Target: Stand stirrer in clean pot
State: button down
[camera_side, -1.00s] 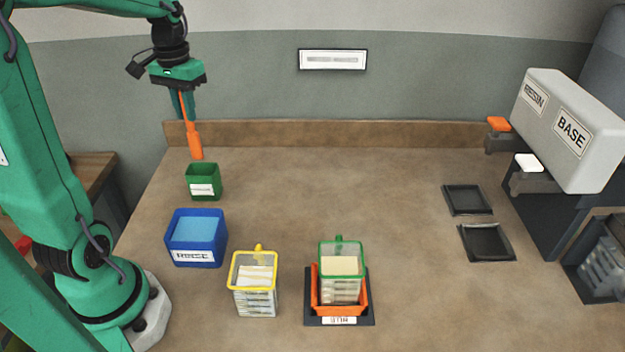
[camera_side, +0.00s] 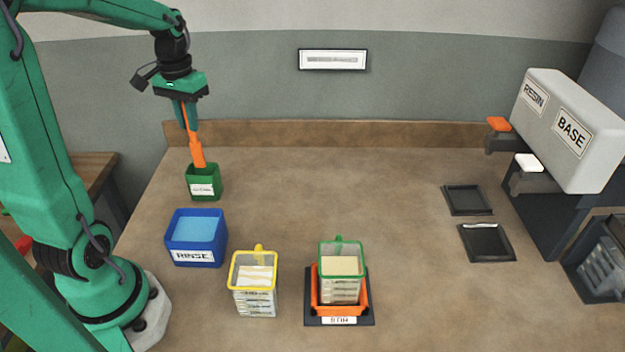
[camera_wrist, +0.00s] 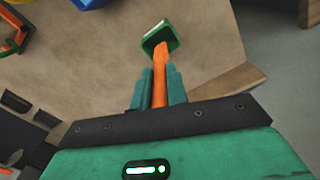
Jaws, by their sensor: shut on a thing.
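The orange stirrer (camera_side: 197,152) is held upright, slightly tilted, in my gripper (camera_side: 188,118), which is shut on its upper part. The stirrer's lower end meets the mouth of the small green pot (camera_side: 203,190) with a white label, and its tip is hidden by the pot's rim. In the wrist view the stirrer (camera_wrist: 160,75) runs from between the fingers (camera_wrist: 160,88) to the green pot (camera_wrist: 149,40). I cannot tell how deep the tip is.
A blue RINSE tub (camera_side: 180,254) stands in front of the pot. A yellow-rimmed container (camera_side: 254,302) and a green-rimmed one (camera_side: 341,290) in an orange tray (camera_side: 365,300) stand nearer. Two dark pads (camera_side: 467,199) and the RESIN/BASE dispenser (camera_side: 560,140) are right. Mid-bench is clear.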

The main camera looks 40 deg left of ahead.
aim_at(193, 142)
jog(key=shift+f, duration=3.8)
jog(key=c, duration=1.3)
grip_release()
jog(key=shift+r, duration=3.9)
